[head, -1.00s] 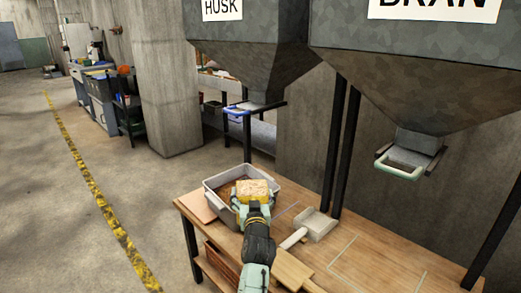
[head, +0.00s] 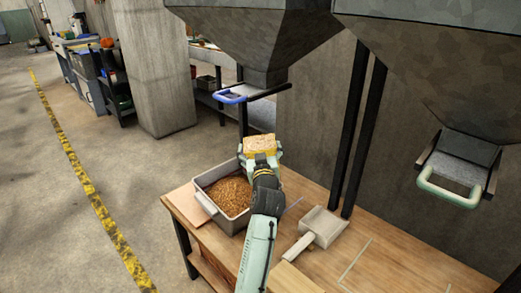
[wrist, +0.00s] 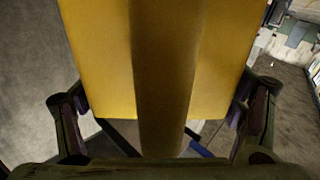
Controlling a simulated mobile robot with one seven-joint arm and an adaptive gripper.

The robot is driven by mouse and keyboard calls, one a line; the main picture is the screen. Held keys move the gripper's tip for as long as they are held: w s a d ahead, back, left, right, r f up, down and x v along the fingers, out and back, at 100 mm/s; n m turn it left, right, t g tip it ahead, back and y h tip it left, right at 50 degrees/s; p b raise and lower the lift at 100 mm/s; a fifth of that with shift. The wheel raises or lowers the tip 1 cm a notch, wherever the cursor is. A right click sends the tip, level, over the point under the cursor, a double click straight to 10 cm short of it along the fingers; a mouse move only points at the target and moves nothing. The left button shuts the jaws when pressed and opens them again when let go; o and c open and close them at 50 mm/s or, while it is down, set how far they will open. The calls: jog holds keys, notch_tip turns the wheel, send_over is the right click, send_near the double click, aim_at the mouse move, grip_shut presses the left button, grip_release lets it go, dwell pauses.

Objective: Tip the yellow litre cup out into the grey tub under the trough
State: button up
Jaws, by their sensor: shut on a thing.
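The yellow litre cup (head: 260,145) is held in my gripper (head: 262,160), raised at the far right corner of the grey tub (head: 206,206) in the head view. The cup looks roughly upright, and its top shows a tan, grainy surface. The tub stands on the bench with brown grain inside. In the wrist view the yellow cup (wrist: 95,60) fills the middle, with its handle strip (wrist: 165,80) in front. My gripper's fingers (wrist: 160,125) lie on both sides of it. The tub is not clear in the wrist view.
A pale scoop (head: 322,227) lies on the wooden bench (head: 345,250) right of my arm. Above hang two hoppers, one with a blue-handled slide (head: 230,97), the other with a green-handled slide (head: 450,190). Dark posts (head: 352,130) stand behind the bench.

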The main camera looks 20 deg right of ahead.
jog(key=n, duration=0.1)
jog(key=n+b, duration=0.1)
jog(key=n, duration=0.1)
jog(key=n+b, duration=0.1)
jog(key=n, duration=0.1)
jog(key=shift+w+a+f, duration=0.1)
jog(key=shift+a+f, duration=0.3)
jog(key=a+f+n+b, duration=0.1)
jog(key=n, duration=0.1)
jog(key=w+a+n+b, duration=0.1)
jog(key=n, duration=0.1)
jog(key=a+f+n+b, duration=0.1)
jog(key=n, duration=0.1)
jog(key=shift+w+a+f, duration=0.15)
jog(key=shift+a+f, duration=0.05)
jog(key=shift+f, duration=0.1)
jog(key=a+n, duration=0.1)
jog(key=n, duration=0.3)
jog(key=w+a+n, duration=0.1)
jog(key=a+n, duration=0.1)
jog(key=n, duration=0.2)
jog(key=w+a+r+n+p, duration=0.1)
jog(key=n, duration=0.3)
jog(key=shift+a+r+n, duration=0.1)
jog(key=shift+a+n, duration=0.25)
jog(key=shift+n, duration=0.05)
